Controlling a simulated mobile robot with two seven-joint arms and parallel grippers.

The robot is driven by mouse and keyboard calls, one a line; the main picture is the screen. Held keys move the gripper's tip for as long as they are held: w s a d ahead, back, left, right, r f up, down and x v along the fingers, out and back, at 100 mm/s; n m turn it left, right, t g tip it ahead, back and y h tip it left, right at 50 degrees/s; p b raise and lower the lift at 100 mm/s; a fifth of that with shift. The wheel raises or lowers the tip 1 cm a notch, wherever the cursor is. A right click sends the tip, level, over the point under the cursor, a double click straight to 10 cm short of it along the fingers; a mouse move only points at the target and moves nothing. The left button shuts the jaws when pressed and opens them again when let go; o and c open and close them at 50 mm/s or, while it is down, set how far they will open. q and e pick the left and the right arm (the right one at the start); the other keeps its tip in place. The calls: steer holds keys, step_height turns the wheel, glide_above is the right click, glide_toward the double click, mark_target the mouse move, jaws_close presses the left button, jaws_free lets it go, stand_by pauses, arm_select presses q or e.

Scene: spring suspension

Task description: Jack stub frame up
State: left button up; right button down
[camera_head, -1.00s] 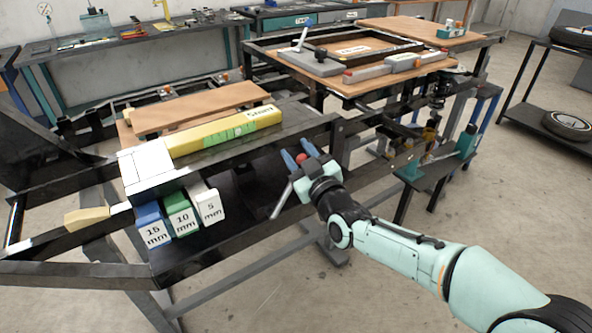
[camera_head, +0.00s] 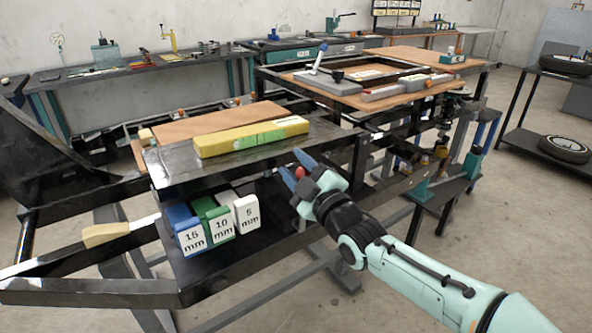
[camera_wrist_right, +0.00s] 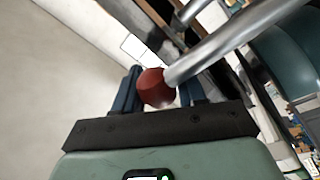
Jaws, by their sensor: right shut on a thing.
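My right gripper (camera_head: 295,167) is shut on a red knob (camera_head: 300,172) beside the dark metal frame (camera_head: 350,155). In the right wrist view the red knob (camera_wrist_right: 156,88) sits between the two blue fingers, and a bare metal rod (camera_wrist_right: 225,45) runs from it to the upper right. In the head view the rod is not clearly visible, and the jack body cannot be made out. A yellow bar with a green section (camera_head: 222,144) lies on a dark flat plate (camera_head: 180,165) on the frame. My left gripper is out of view.
Blue 15 mm (camera_head: 190,238), green 10 mm (camera_head: 221,227) and white 5 mm (camera_head: 247,213) blocks stand below the plate. A wooden board (camera_head: 205,120) lies behind. Tyres (camera_head: 565,148) sit on a rack at right.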

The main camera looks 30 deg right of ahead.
steer(key=shift+w+f, duration=0.1)
steer(key=shift+f, duration=0.5)
steer(key=c, duration=0.6)
jaws_free()
steer(key=shift+c, duration=0.2)
steer(key=shift+d+r, duration=0.1)
steer(key=shift+r, duration=0.1)
steer(key=shift+s, duration=0.6)
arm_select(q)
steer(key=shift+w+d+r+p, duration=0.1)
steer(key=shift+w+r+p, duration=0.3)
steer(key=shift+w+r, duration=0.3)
arm_select(e)
steer(key=s+f, duration=0.2)
steer(key=s, duration=1)
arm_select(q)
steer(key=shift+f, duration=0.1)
arm_select(e)
steer(key=shift+d, duration=0.1)
